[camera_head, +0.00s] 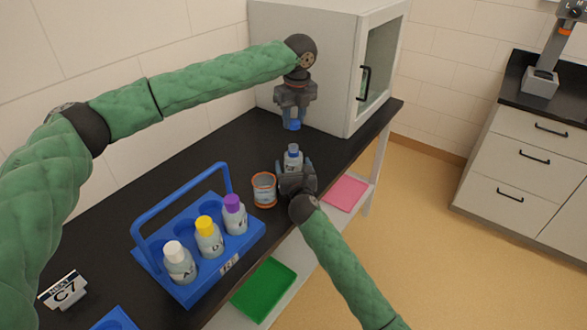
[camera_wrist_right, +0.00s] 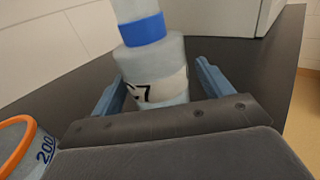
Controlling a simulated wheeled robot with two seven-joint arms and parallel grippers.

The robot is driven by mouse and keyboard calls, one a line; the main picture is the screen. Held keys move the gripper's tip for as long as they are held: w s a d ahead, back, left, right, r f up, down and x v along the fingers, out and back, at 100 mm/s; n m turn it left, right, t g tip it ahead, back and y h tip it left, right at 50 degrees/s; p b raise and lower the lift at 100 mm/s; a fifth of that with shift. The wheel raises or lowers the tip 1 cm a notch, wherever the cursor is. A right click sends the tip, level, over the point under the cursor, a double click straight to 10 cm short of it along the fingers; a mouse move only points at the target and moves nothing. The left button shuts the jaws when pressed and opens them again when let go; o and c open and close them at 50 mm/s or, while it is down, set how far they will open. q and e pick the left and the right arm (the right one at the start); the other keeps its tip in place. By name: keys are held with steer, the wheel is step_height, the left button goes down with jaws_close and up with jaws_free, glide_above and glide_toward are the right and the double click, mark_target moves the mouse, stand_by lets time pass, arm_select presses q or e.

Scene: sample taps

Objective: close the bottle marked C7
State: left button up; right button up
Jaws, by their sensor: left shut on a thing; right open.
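The bottle marked C7 (camera_head: 292,163) stands upright on the dark bench; part of its label, ending in 7, shows in the right wrist view (camera_wrist_right: 158,85). Its pale neck rises above a blue band, and no cap shows on it. My left gripper (camera_head: 294,114) is shut on a blue cap (camera_head: 294,125), pointing down above the bottle with a gap between. My right gripper (camera_head: 296,172) is open, with its fingers (camera_wrist_right: 160,88) on either side of the bottle. The neck's top is cut off in the wrist view.
A beaker with an orange rim (camera_head: 264,190) stands close left of the bottle. A blue rack (camera_head: 190,288) holds bottles with white, yellow and purple caps. A sign reads NEXT C7 (camera_head: 64,290). A white cabinet (camera_head: 310,60) stands behind. Pink (camera_head: 346,192) and green (camera_head: 264,290) trays lie lower down.

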steer(key=shift+c, duration=0.2)
steer(key=c, duration=1.4)
arm_select(q)
glide_above(293, 146)
steer(key=shift+s+d+f, duration=0.1)
steer(key=shift+f, duration=2.35)
arm_select(e)
steer(key=shift+c, duration=0.2)
arm_select(q)
steer(key=shift+f, duration=0.15)
steer(key=shift+f, duration=0.8)
steer(key=shift+f, duration=0.55)
